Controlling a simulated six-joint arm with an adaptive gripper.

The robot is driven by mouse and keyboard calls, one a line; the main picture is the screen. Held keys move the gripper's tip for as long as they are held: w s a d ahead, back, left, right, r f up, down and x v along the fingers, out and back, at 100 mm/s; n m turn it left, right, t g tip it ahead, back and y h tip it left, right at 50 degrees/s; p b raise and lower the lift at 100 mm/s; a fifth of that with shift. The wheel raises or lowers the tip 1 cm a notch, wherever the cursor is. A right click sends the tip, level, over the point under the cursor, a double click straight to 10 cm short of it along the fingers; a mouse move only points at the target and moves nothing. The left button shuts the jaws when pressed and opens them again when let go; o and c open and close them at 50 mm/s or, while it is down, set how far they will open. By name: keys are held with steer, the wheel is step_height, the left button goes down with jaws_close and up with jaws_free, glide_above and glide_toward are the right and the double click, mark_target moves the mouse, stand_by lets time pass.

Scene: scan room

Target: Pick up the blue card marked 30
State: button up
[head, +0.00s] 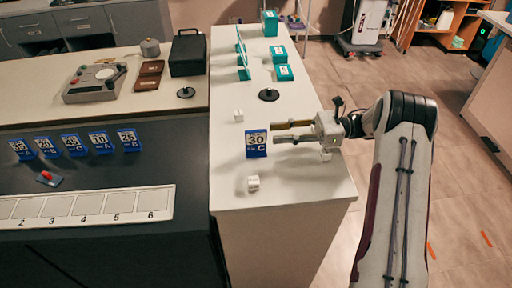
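The blue card marked 30 (256,142), with a C under the number, stands upright on the white counter (300,188). My gripper (273,133) comes in from the right, with its two fingers apart and pointing left at the card. The fingertips end just to the right of the card's right edge. Nothing shows between the fingers. I cannot tell whether a fingertip touches the card.
Small white blocks stand behind (239,116) and in front (253,183) of the card. A black round stand (268,95) and teal boxes (284,73) are farther back. Several other blue number cards (71,145) stand on the dark surface at left, behind a numbered strip (88,207).

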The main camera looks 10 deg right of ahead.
mark_target(254, 151)
steer(key=shift+a, duration=0.1)
steer(key=shift+a, duration=1.25)
steer(key=shift+w+a, duration=0.15)
steer(key=shift+a, duration=2.45)
jaws_close()
